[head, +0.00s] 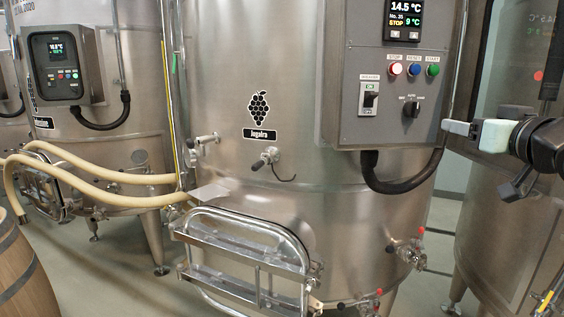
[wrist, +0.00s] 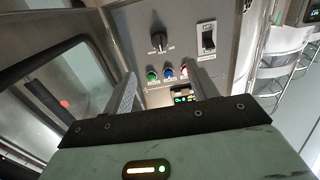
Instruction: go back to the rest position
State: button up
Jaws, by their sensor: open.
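My gripper (head: 462,129) is at the right of the head view, just right of the grey control box (head: 348,90) on the large steel vat (head: 240,60). In the wrist view my gripper (wrist: 165,82) shows its two grey fingers spread apart with nothing between them. The box carries a display (head: 403,20) reading 14.5 °C, red, blue and green buttons (head: 414,69), a rotary knob (head: 411,108) and a rocker switch (head: 369,98). The panel also shows upside down in the wrist view, beyond the fingers.
A black cable (head: 400,186) loops under the box. A hatch (head: 245,255) and valves (head: 411,252) stick out of the vat's lower front. Another vat (head: 505,225) stands close at the right. Beige hoses (head: 110,176) and a wooden barrel (head: 22,275) are at the left.

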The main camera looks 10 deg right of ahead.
jog(key=s+a+f+n+g+y+b, duration=0.1)
jog(key=a+f+g+b, duration=0.25)
jog(key=a+f, duration=0.6)
jog(key=s+a+f+n+g+y+b, duration=0.1)
jog(key=a+f+n+g+b, duration=0.15)
jog(key=a+f+g, duration=0.65)
jog(key=s+a+f+n+g+b, duration=0.2)
jog(key=s+a+f, duration=0.2)
jog(key=s+f, duration=0.5)
jog(key=s+a+f+n+g+b, duration=0.2)
jog(key=s+a+f, duration=0.3)
jog(key=s+f, duration=0.4)
jog(key=s+g+b, duration=0.1)
jog(key=s, duration=0.1)
jog(key=shift+s+a+n+h, duration=0.3)
jog(key=shift+n+h, duration=0.05)
jog(key=shift+h, duration=0.05)
